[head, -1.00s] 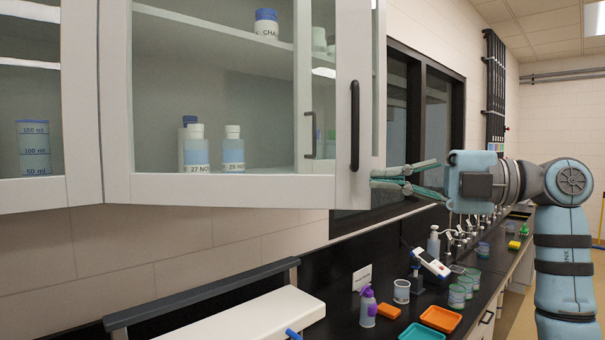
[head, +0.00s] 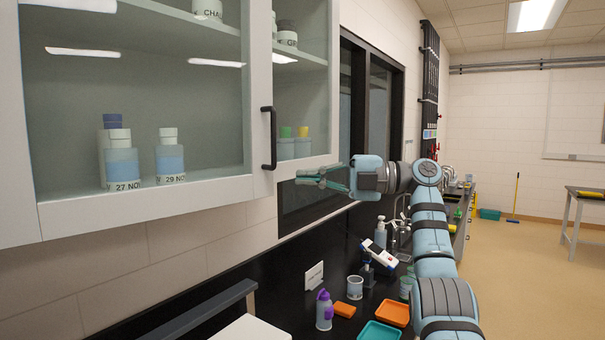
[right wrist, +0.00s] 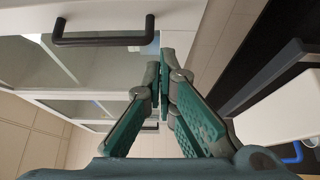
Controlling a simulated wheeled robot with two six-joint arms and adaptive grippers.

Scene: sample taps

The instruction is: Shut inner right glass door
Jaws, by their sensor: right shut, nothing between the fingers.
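A white-framed glass door (head: 259,100) with a black handle (head: 268,138) at its right edge fills the left of the head view. Its lower edge runs at a different slant from the glass panel (head: 303,110) on its right, so it looks partly open. My right gripper (head: 299,177) is shut and empty, just right of the door's lower right corner and below the handle. I cannot tell whether it touches the door. In the right wrist view, the shut fingertips (right wrist: 164,72) are near the door's edge, and a black handle (right wrist: 104,32) shows at upper left. My left gripper is out of view.
Bottles (head: 122,160) stand behind the glass. Below, the black counter (head: 285,292) holds a purple-topped bottle (head: 324,312), a white cup (head: 355,288), an orange tray (head: 391,312) and a teal tray (head: 379,331). The floor (head: 520,260) on the right is open.

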